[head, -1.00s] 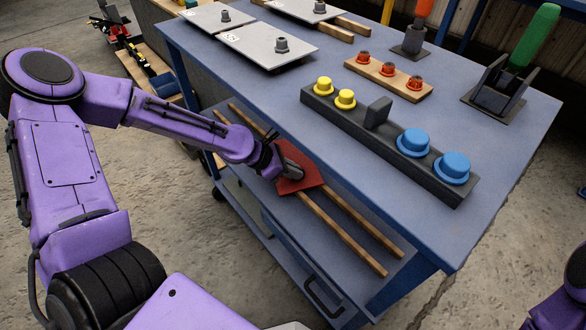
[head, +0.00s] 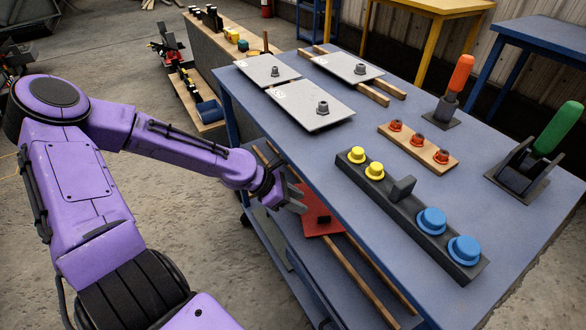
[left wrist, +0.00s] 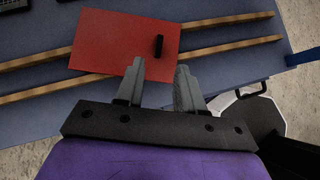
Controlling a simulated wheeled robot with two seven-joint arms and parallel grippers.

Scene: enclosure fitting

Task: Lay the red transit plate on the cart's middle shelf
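The red transit plate (head: 312,227) lies on two wooden rails on the cart's middle shelf, below the overhanging top. It sits slightly turned across the rails in the left wrist view (left wrist: 105,40), its small black upright handle (left wrist: 158,46) standing free. My left gripper (head: 298,197) is beside the plate at the shelf's open side. In the left wrist view its two grey fingers (left wrist: 160,80) are spread with nothing between them, and the handle is beyond their tips. The cart top hides part of the plate in the head view. My right gripper is out of view.
The blue cart top (head: 400,130) overhangs the shelf. It carries grey plates (head: 305,104), a dark bar with yellow and blue knobs (head: 405,205), a wooden strip with red knobs (head: 420,145), and orange-handled and green-handled clamps.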

